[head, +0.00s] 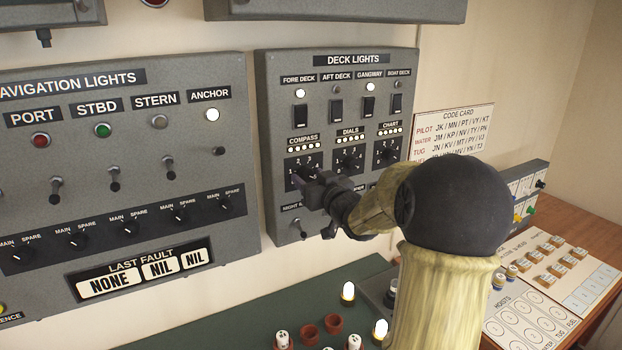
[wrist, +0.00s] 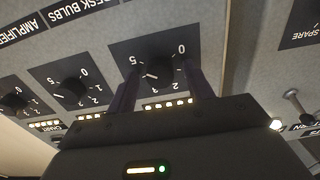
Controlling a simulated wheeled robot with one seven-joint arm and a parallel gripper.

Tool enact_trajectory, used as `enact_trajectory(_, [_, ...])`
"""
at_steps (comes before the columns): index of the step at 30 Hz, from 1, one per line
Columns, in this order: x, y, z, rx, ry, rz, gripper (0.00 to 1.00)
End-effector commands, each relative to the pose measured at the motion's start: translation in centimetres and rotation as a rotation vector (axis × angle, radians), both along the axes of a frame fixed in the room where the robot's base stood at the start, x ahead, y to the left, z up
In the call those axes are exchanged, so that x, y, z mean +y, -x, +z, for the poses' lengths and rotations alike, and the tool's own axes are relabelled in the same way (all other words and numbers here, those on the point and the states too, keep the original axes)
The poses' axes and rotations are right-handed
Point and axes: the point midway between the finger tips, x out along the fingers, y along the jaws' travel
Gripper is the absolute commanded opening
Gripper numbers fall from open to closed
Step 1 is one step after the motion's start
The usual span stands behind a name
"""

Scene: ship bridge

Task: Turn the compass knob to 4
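The compass knob (wrist: 158,70) is a black round knob on a black dial plate, upside down in the wrist view. Its 0 and 5 show at the top. Its white pointer mark points to the picture's lower left; the number there is hard to read beside a finger. In the head view the compass dial (head: 297,168) is at the left of the lower row, its knob largely hidden by my gripper (head: 322,194). In the wrist view my gripper (wrist: 163,84) is open, with one finger on each side of the knob and gaps between. Several compass lamps (wrist: 167,104) are lit.
The dials knob (head: 348,160) and chart knob (head: 388,152) sit close to the right on the same panel. Deck light switches (head: 335,108) are above. The navigation lights panel (head: 130,150) stands to the left. A desk with bulbs (head: 348,292) lies below.

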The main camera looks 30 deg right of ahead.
Motion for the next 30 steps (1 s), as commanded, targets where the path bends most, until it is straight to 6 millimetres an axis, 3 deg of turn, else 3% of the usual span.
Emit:
enact_trajectory(1, [-0.02, 0.02, 0.00, 0.000, 0.000, 0.000, 0.41])
enact_trajectory(6, [-0.03, 0.04, 0.01, 0.000, 0.000, 0.000, 0.09])
enact_trajectory(20, [0.02, 0.04, -0.22, -0.003, 0.069, 0.000, 0.09])
enact_trajectory(30, [0.00, 0.03, -0.44, -0.013, 0.293, 0.000, 0.09])
